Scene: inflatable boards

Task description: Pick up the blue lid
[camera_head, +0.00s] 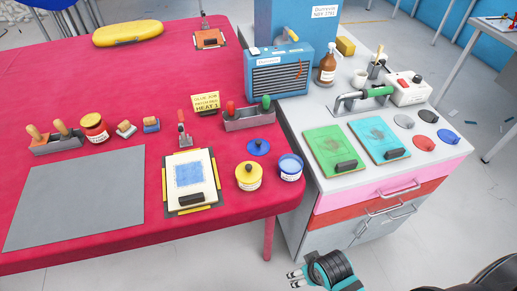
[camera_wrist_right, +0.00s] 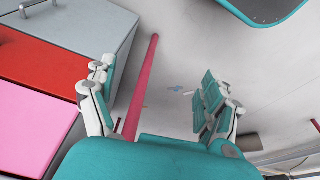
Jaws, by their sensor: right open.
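The blue lid (camera_head: 258,147), a round disc with a small knob, lies on the red table near its right edge. A white jar with a blue rim (camera_head: 291,168) stands just to its right and nearer to me, and a jar with a yellow lid (camera_head: 249,177) stands in front of it. My right gripper (camera_head: 294,279) is low at the bottom of the head view, in front of the table and well away from the lid. In the right wrist view its fingers (camera_wrist_right: 155,100) are spread with nothing between them. My left gripper is not in view.
The red table (camera_head: 120,249) has a leg below its front right corner. A grey cabinet (camera_head: 318,243) with pink and red drawers stands to its right. A framed screen (camera_head: 212,181) lies left of the jars.

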